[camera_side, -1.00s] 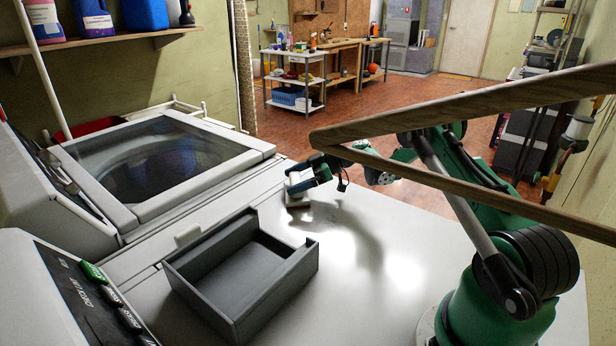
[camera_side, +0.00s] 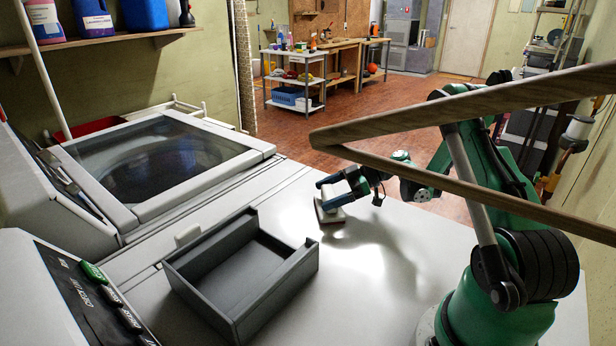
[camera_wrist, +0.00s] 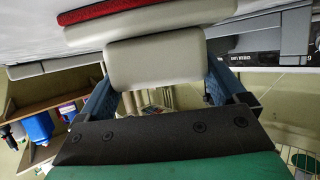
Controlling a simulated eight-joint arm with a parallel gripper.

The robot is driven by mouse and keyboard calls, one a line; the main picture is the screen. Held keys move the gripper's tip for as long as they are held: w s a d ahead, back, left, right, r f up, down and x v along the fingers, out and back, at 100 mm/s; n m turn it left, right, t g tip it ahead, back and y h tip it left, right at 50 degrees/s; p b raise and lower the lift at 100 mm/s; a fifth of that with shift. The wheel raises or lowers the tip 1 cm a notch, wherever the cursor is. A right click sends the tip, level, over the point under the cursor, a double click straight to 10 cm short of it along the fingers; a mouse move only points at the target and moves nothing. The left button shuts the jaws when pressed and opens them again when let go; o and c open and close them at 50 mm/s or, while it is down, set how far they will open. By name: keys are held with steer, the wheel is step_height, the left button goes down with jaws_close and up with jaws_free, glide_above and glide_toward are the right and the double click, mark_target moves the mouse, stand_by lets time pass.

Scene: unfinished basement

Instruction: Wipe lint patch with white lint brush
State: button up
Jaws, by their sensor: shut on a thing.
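My gripper (camera_side: 338,192) is shut on the white lint brush (camera_side: 329,214), low at the far part of the white machine top. In the wrist view my gripper (camera_wrist: 158,78) has its blue fingers on either side of the pale handle of the lint brush (camera_wrist: 155,62). A red pad shows along the brush's edge at the top of that view. The brush is at or just above the surface; I cannot tell whether it touches. I cannot make out a lint patch in either view.
An open grey tray (camera_side: 306,262) sits on the white top (camera_side: 385,290), left of the brush. A washer with a glass lid (camera_side: 150,155) stands at the left. A wooden bar (camera_side: 470,188) crosses in front of the arm at the right. The top between tray and my base is clear.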

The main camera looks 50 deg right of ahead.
steer(key=shift+s, duration=2.35)
steer(key=shift+s+a, duration=0.15)
steer(key=shift+s, duration=0.05)
steer(key=shift+w+a, duration=0.25)
steer(key=shift+w, duration=6.8)
steer(key=shift+s+d, duration=0.1)
steer(key=shift+s, duration=6.8)
step_height(320, 180, up, 2)
steer(key=shift+s+r, duration=0.1)
steer(key=shift+s, duration=0.05)
step_height(320, 180, up, 6)
steer(key=shift+f, duration=0.1)
